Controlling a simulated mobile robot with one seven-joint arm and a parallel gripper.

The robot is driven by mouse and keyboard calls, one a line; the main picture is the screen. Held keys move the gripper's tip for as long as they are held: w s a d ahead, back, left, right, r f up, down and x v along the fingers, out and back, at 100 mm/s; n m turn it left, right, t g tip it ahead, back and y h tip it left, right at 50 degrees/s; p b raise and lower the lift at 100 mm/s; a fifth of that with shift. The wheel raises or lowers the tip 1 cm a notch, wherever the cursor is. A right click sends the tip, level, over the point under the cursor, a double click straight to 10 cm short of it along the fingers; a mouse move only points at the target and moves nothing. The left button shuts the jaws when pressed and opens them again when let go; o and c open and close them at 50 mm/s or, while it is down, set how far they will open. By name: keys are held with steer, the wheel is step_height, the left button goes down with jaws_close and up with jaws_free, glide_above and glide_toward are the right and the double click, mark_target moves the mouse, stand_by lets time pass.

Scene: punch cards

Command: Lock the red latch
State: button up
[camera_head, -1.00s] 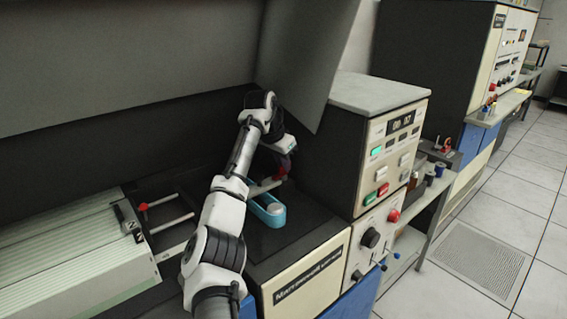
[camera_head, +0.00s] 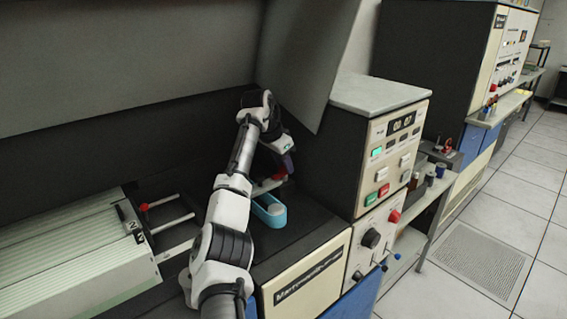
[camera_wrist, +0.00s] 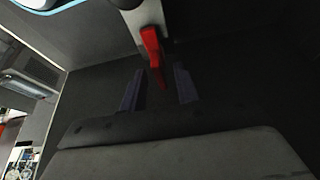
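The red latch (camera_wrist: 151,46) is a small red handle at the end of a light bar (camera_wrist: 130,14) in the wrist view. My gripper (camera_wrist: 158,72) is open, with one dark purple finger on each side of the latch's lower end in the picture. I see a gap between the latch and each finger; I cannot tell the depth between them. In the head view the red latch (camera_head: 280,173) shows just below my gripper (camera_head: 288,161), above the dark machine top.
A blue oblong tray (camera_head: 271,221) sits on the machine top just below the latch in the head view. A control panel (camera_head: 391,150) with buttons stands to the right. A ribbed cream unit with rods (camera_head: 75,245) is at left. A dark hood hangs above my arm.

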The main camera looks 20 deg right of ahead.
steer(key=shift+r, duration=0.1)
steer(key=b+v, duration=0.2)
steer(key=v, duration=1.1)
steer(key=shift+r, duration=0.3)
steer(key=shift+s, duration=0.15)
